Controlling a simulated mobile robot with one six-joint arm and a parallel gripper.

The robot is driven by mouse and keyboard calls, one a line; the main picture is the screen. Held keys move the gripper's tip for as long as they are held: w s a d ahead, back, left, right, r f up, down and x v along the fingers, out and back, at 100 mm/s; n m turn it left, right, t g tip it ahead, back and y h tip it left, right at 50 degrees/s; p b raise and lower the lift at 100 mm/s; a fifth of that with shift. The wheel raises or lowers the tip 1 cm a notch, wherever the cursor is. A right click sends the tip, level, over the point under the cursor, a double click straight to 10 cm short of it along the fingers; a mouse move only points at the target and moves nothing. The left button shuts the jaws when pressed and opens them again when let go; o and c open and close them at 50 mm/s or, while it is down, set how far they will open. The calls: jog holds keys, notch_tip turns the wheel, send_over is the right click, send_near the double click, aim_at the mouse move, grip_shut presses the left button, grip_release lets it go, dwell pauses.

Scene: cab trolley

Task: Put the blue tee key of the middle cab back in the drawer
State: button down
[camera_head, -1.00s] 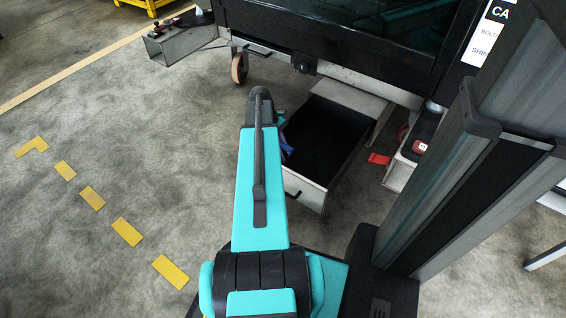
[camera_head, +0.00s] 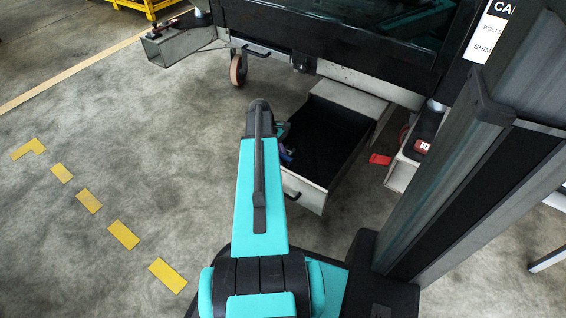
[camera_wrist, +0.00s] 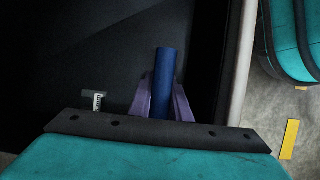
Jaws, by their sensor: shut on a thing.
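The drawer (camera_head: 306,191) stands pulled out below the dark cab, with a black inside and a pale front. My gripper (camera_head: 287,154) is at the left side of the drawer, mostly hidden behind my arm in the head view. In the wrist view its purple fingers (camera_wrist: 163,100) are shut on the blue tee key (camera_wrist: 164,70), which shows as a blue cylinder. The fingers and key are over the dark drawer inside, close to the pale drawer wall (camera_wrist: 237,70). The key's lower end, and whether it touches the drawer floor, cannot be seen.
A small grey-white piece (camera_wrist: 96,100) shows left of the fingers in the wrist view. A red item (camera_head: 380,159) lies right of the drawer. A grey open box (camera_head: 178,42) and a caster wheel (camera_head: 238,68) are at the upper left. The floor to the left is clear.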

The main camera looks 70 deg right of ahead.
dwell(0.3)
jog(key=c, duration=1.6)
grip_release()
jog(key=shift+c, duration=0.2)
jog(key=p+v, duration=0.5)
jog(key=v, duration=0.6)
jog(key=shift+r, duration=0.1)
jog(key=shift+w+r, duration=0.2)
jog(key=shift+r, duration=0.25)
